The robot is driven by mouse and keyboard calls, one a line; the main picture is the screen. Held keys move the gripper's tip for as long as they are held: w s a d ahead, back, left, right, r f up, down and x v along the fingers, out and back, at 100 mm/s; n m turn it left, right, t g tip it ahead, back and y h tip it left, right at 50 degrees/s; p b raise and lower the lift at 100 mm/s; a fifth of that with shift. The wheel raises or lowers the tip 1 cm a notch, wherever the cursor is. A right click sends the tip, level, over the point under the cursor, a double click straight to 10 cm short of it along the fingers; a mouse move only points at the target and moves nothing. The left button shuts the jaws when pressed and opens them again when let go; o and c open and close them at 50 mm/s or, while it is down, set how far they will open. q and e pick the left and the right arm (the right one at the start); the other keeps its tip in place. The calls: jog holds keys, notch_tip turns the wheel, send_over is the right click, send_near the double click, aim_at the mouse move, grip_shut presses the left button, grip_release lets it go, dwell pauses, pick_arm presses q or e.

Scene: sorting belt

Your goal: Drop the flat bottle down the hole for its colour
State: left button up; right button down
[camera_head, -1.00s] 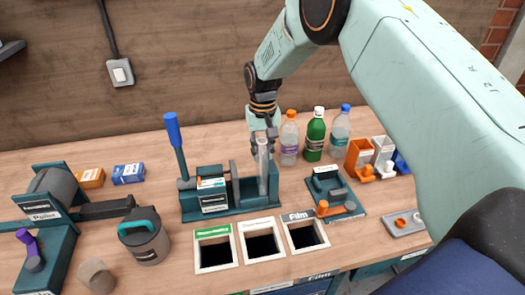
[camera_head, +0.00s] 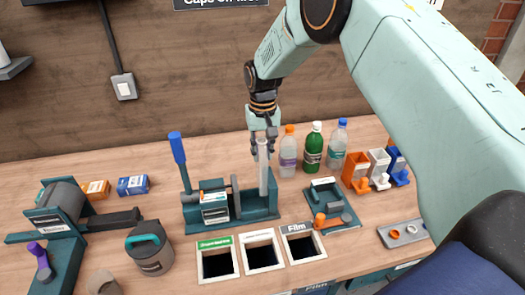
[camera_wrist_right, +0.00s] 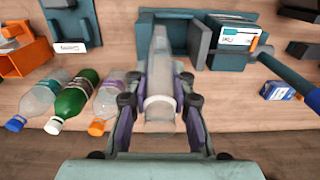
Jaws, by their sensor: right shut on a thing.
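My right gripper (camera_head: 262,133) points down and is shut on the top of a narrow, pale, clear flat bottle (camera_head: 263,168). The bottle is upright, at the right part of the teal press (camera_head: 232,210) with the blue lever. I cannot tell whether its lower end touches the press. In the right wrist view the flat bottle (camera_wrist_right: 160,75) lies between both fingers, its white cap end nearest me. Three square holes stand in front of the press: one with a green label (camera_head: 215,243), one with a white label (camera_head: 257,235), one labelled Film (camera_head: 298,229). My left gripper is out of view.
Orange-capped, green and blue-capped bottles (camera_head: 313,150) stand right of the gripper. A teal fixture with an orange handle (camera_head: 330,205) is right of the press. Orange, white and blue bins (camera_head: 378,170) are farther right. A grey jug (camera_head: 150,248) stands left of the holes.

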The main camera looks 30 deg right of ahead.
aim_at(263, 136)
jog(key=shift+r, duration=0.1)
notch_tip(263, 136, up, 2)
jog(key=shift+r+p, duration=0.1)
jog(key=shift+p, duration=0.9)
jog(key=shift+r+p, duration=0.3)
jog(key=shift+r, duration=1.55)
